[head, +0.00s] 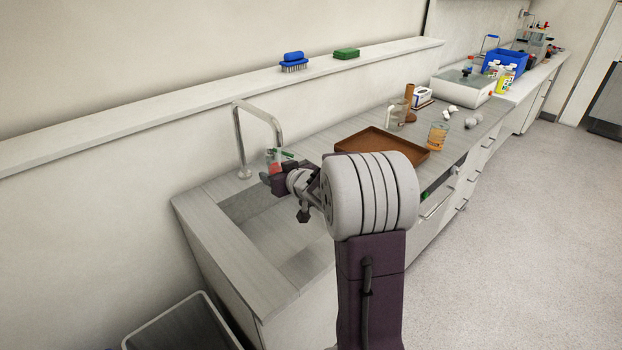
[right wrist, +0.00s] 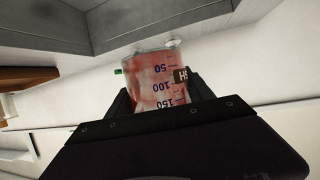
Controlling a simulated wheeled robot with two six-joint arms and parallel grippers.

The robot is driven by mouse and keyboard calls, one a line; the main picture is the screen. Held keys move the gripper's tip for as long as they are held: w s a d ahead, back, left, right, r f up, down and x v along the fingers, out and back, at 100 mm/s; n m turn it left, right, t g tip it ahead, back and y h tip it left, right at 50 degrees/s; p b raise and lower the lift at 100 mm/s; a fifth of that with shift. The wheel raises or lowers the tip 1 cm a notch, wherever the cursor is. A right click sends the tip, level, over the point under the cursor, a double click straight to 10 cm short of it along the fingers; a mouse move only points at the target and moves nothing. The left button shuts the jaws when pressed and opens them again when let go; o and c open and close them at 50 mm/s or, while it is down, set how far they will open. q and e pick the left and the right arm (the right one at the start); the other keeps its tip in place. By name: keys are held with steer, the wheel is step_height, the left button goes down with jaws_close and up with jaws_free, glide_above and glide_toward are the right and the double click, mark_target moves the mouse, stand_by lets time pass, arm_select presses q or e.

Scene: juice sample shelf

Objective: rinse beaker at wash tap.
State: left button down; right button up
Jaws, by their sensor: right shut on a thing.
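My right gripper (head: 272,176) is shut on a clear beaker (head: 273,160) with red residue. It holds the beaker above the sink basin (head: 262,207), by the spout end of the metal wash tap (head: 262,112). In the right wrist view the fingers of the gripper (right wrist: 160,110) sit on both sides of the beaker (right wrist: 160,75), whose volume marks appear upside down. A dark label is partly visible on its side. Whether the beaker is exactly under the spout, and whether water runs, I cannot tell. My left gripper is not in view.
A brown tray (head: 382,146) lies on the counter right of the sink, with a glass beaker (head: 397,116) and an orange-filled beaker (head: 438,135) near it. A blue brush (head: 293,62) and green sponge (head: 346,53) lie on the ledge. A bin (head: 185,325) stands below left.

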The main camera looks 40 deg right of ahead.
steer(key=s+d+p, duration=0.4)
steer(key=s+d, duration=0.2)
steer(key=s, duration=0.2)
steer(key=shift+s+d+p, duration=0.3)
steer(key=shift+s+d, duration=0.1)
